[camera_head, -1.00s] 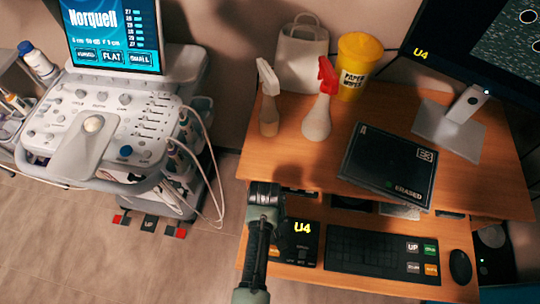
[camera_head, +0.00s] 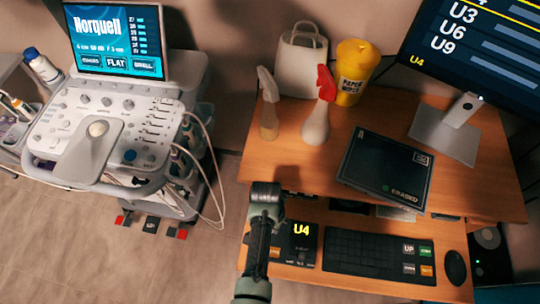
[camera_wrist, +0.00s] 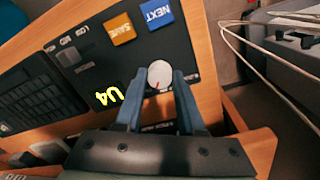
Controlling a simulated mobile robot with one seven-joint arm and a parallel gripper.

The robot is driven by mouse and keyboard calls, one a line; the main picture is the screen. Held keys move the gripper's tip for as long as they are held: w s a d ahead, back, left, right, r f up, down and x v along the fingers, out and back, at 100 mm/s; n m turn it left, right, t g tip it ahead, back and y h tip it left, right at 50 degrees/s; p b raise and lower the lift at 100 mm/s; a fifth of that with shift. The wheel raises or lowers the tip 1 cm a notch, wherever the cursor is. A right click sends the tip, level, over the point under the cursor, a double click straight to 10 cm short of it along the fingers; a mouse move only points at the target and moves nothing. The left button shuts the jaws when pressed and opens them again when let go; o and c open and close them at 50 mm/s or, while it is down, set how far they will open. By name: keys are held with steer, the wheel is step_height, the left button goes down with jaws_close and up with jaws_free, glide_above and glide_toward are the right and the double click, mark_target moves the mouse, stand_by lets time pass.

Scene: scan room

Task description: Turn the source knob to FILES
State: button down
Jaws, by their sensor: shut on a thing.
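The source knob (camera_wrist: 160,73) is a round, pale knob with a red pointer line, on a black control panel (camera_wrist: 95,60) in the wrist view. My gripper (camera_wrist: 157,83) is shut on the knob, one blue-grey finger on each side. Small lettering around the knob is partly hidden by the fingers and unreadable. In the head view the panel shows a yellow U4 (camera_head: 303,230), and my gripper (camera_head: 266,190) hides the knob. The monitor (camera_head: 480,45) at top right shows a list with U3, U6 and U9, and a yellow U4.
A keyboard (camera_head: 365,257) and mouse (camera_head: 456,267) lie right of the panel. An ultrasound cart (camera_head: 60,110) stands left.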

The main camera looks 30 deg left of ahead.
steer(key=shift+m, duration=1.1)
steer(key=c, duration=0.5)
jaws_free()
step_height(320, 180, up, 13)
steer(key=p, duration=0.1)
steer(key=shift+w+a+p, duration=0.15)
steer(key=shift+a+p, duration=0.1)
steer(key=shift+p, duration=0.05)
